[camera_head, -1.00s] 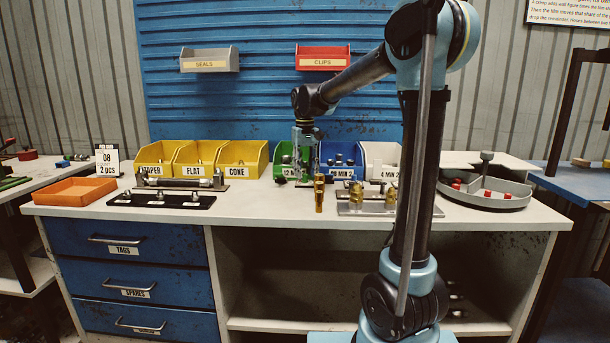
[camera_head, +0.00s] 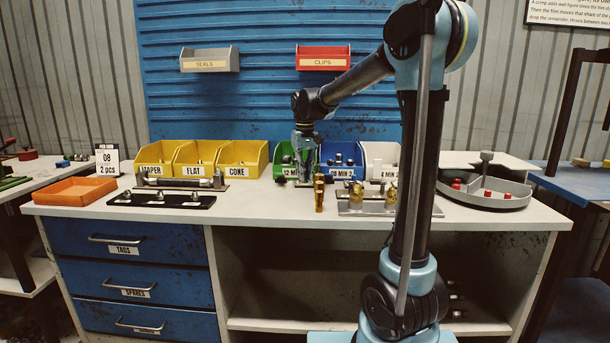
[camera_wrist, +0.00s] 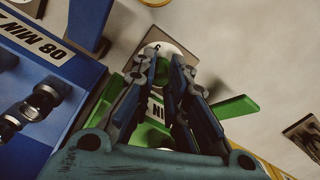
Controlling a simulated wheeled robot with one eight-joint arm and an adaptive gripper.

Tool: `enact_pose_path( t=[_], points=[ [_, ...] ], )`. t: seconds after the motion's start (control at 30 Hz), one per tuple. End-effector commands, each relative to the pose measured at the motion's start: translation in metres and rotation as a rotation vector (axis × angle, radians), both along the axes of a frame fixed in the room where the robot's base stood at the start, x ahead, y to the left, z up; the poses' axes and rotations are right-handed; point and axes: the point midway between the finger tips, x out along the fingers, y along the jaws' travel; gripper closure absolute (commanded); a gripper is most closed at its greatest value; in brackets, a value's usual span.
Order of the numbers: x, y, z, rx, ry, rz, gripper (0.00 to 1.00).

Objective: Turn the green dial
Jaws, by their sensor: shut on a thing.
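My gripper (camera_wrist: 168,62) points down at the bench in front of the green bin (camera_wrist: 126,84), with its fingers drawn together. In the head view my gripper (camera_head: 305,180) stands before the green bin's label, between the cone bin and the blue bin. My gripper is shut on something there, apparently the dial.
The blue bin (camera_wrist: 35,115) stands close on the left in the wrist view. A metal fixture (camera_head: 360,207) and a round grey tray (camera_head: 505,200) are farther right.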

Motion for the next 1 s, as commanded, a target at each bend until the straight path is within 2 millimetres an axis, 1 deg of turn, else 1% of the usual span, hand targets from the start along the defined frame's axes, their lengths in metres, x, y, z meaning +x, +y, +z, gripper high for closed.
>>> enact_pose_path(
  t=[0.1,0.33,0.37,0.4,0.43,0.47,0.83,0.93,1.0],
  points=[
    [0.002,-0.001,0.001,-0.002,-0.004,-0.039,1.0],
    [0.002,0.0,0.001,-0.001,-0.005,-0.042,1.0],
    [0.003,0.0,0.001,-0.001,-0.005,-0.042,0.82],
    [0.002,0.0,0.001,-0.002,-0.004,-0.042,0.73],
    [0.002,0.0,0.001,-0.002,-0.004,-0.042,0.66],
    [0.002,0.0,0.001,-0.001,-0.004,-0.042,0.65],
    [0.001,0.0,0.003,0.0,-0.002,-0.041,0.65],
    [0.001,0.0,0.011,0.0,-0.002,-0.041,0.65],
    [0.001,-0.001,0.019,0.0,-0.002,-0.041,0.65]
  ],
)
